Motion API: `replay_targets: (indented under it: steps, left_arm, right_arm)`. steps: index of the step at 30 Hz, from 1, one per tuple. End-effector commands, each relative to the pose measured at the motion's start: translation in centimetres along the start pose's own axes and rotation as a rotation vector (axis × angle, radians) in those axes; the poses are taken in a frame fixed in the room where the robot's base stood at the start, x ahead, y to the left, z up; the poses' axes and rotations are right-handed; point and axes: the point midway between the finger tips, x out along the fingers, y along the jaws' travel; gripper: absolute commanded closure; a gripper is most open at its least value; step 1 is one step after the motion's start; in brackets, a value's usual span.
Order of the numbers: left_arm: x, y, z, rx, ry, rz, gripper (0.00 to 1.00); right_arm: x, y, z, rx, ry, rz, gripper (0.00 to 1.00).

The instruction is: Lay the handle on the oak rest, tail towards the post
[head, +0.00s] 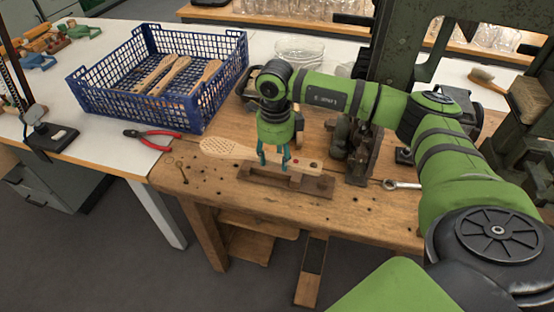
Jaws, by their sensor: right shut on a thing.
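The handle (226,149) is a pale wooden brush blank with a broad head full of small holes at the left. Its narrow tail, with a red dot, points right towards the dark metal fixture. My right gripper (274,160) points down and is shut on the handle near its middle. The oak rest (258,183) is a low brown wooden block on the bench, just below the handle in the picture. I cannot tell whether the handle touches it. Which part is the post is not clear. My left gripper is not in view.
A blue crate (200,118) with several similar handles stands at the back left. Red-handled pliers (152,138) lie at its near side. A dark metal fixture (362,158) stands right of the rest, with a spanner (402,185) nearby. The wooden bench (370,210) is clear in front.

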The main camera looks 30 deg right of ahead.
Motion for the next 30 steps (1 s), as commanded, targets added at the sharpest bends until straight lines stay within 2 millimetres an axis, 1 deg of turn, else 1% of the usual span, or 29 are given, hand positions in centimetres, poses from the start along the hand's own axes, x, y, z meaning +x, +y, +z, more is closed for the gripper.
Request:
replay_targets:
  steps: [1,3,6,9,12,15,21,26,27,28,30]
  left_arm:
    - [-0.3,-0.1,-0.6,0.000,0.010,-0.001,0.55]
    - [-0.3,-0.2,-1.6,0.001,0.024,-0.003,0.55]
    - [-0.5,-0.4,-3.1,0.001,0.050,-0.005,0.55]
    - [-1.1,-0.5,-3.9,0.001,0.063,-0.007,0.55]
    - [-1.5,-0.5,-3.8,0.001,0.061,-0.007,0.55]
    - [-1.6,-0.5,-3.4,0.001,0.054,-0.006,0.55]
    - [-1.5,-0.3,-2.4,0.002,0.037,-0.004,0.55]
    - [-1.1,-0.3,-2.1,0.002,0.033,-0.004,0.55]
    - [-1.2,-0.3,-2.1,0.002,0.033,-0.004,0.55]
    - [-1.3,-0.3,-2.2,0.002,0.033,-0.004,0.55]
    - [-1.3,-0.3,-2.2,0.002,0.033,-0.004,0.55]
  right_arm:
    - [0.3,-0.7,-0.1,0.002,0.000,0.001,0.85]
    - [0.7,-1.2,-0.1,0.000,0.000,0.001,0.85]
    - [1.2,-1.6,-0.2,-0.001,0.000,0.001,0.85]
    - [2.5,-1.5,-0.3,-0.003,0.002,0.002,0.85]
    - [4.0,-1.5,-0.3,-0.002,0.002,0.002,0.85]
    - [4.8,-1.6,-0.2,-0.001,0.000,0.001,0.85]
    - [5.0,-1.6,-0.2,-0.002,-0.002,0.000,0.85]
    - [5.4,-1.6,-0.2,-0.001,-0.001,0.000,0.85]
    - [5.3,-1.6,-0.2,-0.001,-0.001,0.000,0.38]
    - [5.3,-1.6,-0.2,-0.001,-0.001,0.000,0.27]
    - [5.3,-1.6,-0.2,-0.001,-0.001,0.000,0.27]
